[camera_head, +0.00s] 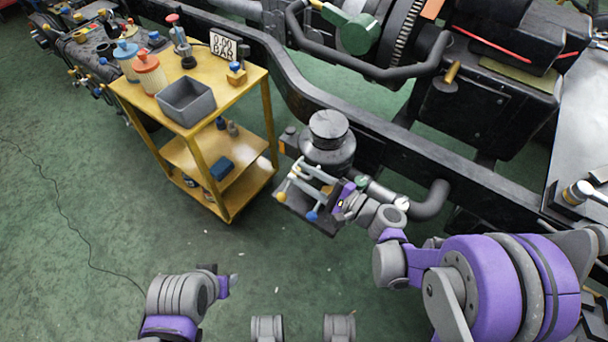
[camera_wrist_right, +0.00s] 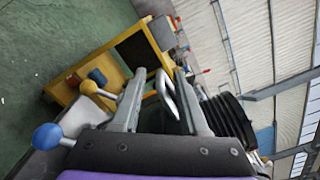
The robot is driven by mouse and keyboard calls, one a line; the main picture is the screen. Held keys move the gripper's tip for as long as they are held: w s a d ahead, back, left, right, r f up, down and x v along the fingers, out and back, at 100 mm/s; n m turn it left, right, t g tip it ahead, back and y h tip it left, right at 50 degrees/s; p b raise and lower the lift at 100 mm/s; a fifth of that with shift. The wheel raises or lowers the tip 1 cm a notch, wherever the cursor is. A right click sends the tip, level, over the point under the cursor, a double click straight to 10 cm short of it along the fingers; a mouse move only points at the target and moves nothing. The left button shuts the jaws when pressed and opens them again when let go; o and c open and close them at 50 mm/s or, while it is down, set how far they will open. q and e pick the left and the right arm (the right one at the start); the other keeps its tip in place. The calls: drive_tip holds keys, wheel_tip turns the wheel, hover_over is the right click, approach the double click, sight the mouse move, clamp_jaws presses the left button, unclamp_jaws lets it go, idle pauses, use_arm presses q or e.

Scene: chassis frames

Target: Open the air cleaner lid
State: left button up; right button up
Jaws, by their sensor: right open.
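The air cleaner (camera_head: 328,158) is a dark grey round canister beside the black chassis rail. Its round lid (camera_head: 328,124) sits on top and looks closed. A black ribbed cylinder (camera_wrist_right: 228,116) at the right of the wrist view may be part of it. My right gripper (camera_head: 318,182) is just in front of and below the canister. In the wrist view its two fingers (camera_wrist_right: 158,88) are apart, with a thin metal loop handle (camera_wrist_right: 166,92) showing between them; I cannot tell whether they touch it. My left gripper (camera_head: 222,286) is low in the head view, its fingers not clear.
Levers with blue (camera_head: 312,216) and yellow knobs stand close to my right gripper, above a dark box. A yellow cart (camera_head: 240,88) with a grey bin (camera_head: 186,102) and bottles stands to the left. A pipe (camera_head: 432,202) lies to the right. Green floor is clear in front.

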drive_tip(key=shift+w+a, duration=0.15)
drive_tip(key=shift+c, duration=0.2)
clamp_jaws()
drive_tip(key=shift+s+f, duration=0.1)
drive_tip(key=shift+s, duration=0.1)
idle(1.1)
